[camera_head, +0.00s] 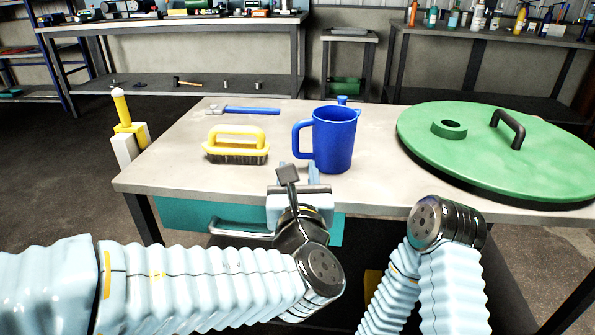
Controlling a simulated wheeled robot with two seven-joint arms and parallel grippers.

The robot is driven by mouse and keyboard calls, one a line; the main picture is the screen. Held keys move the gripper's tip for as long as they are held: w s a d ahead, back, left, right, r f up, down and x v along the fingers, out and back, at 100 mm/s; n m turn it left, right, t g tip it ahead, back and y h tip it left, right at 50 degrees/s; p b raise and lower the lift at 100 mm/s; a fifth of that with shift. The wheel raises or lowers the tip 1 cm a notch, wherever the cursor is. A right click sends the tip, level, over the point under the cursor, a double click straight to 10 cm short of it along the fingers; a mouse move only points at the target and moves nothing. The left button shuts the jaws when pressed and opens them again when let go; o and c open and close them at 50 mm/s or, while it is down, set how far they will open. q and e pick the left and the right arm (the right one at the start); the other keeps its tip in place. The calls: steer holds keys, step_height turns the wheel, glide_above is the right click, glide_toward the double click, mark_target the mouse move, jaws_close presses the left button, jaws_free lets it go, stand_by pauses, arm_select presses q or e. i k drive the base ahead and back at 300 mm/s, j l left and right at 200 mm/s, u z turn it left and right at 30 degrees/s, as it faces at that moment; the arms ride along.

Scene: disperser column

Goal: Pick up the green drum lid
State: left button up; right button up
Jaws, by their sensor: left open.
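The green drum lid (470,160) lies flat on the right part of the grey table, a large disc with a black arched handle (509,128) and a raised round green ring (449,129). Its right side runs to the table's right edge. My left gripper (301,173) is open and empty at the table's front edge, just in front of the blue jug and well left of the lid. My right arm's dark wrist joint (447,222) shows below the lid's front edge; the right gripper itself is not seen.
A blue jug (333,140) stands mid-table, left of the lid. A yellow-handled brush (236,147) and a blue-handled tool (250,110) lie on the left. A teal drawer (187,215) is under the table. Workbenches (175,88) with bottles and tools stand behind.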

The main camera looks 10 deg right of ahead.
mark_target(496, 149)
steer(key=z, duration=1.5)
